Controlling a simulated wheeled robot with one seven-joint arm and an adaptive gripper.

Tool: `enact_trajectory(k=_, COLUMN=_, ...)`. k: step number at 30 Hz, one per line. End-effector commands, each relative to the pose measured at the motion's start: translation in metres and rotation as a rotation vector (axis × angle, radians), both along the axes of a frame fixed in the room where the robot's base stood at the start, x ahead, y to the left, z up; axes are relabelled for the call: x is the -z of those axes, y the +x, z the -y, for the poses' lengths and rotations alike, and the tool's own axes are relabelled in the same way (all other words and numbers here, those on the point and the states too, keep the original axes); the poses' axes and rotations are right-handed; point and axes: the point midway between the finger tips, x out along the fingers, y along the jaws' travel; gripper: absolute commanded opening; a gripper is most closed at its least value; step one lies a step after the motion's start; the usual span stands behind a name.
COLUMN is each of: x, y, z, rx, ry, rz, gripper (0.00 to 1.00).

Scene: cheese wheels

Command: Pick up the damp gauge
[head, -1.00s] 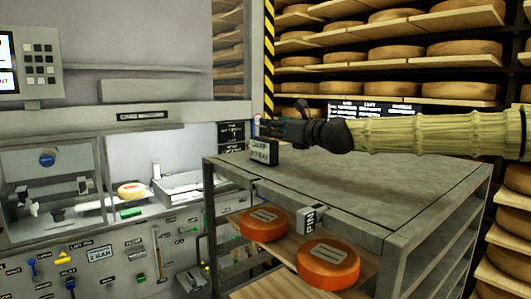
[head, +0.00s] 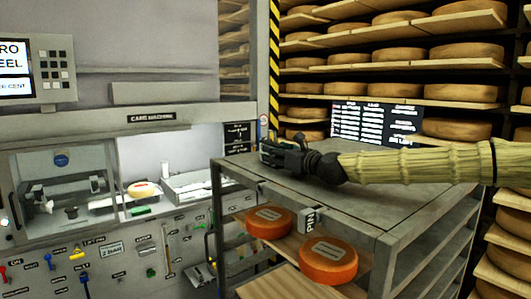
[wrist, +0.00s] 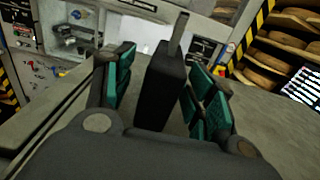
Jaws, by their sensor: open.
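The damp gauge (wrist: 160,88) is a dark upright box with a thin grey prong on top, seen in the wrist view. It stands on the grey top of the rack (head: 400,195), near its far left corner. My gripper (head: 272,153) is low over that corner in the head view and largely hides the gauge there. In the wrist view my gripper's teal-padded fingers are open, one on each side of the gauge. Narrow gaps seem to show between pads and box; I cannot tell whether either pad touches.
Orange cheese wheels (head: 328,261) sit on the shelf below the rack top. A cheese machine (head: 60,185) with many controls stands at left. Shelves of cheese (head: 370,92) and a black notice board (head: 375,122) are behind. The rack top right of my gripper is clear.

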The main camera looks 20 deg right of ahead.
Motion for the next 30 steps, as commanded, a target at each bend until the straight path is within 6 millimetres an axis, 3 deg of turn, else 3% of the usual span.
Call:
enact_trajectory(k=13, x=-0.003, y=0.041, z=-0.016, rx=-0.001, ry=-0.001, rz=0.0, gripper=0.55)
enact_trajectory(k=24, x=-0.002, y=0.046, z=-0.017, rx=-0.002, ry=0.0, rz=0.002, gripper=0.55)
enact_trajectory(k=30, x=-0.002, y=0.046, z=-0.018, rx=-0.002, ry=0.0, rz=0.002, gripper=0.19)
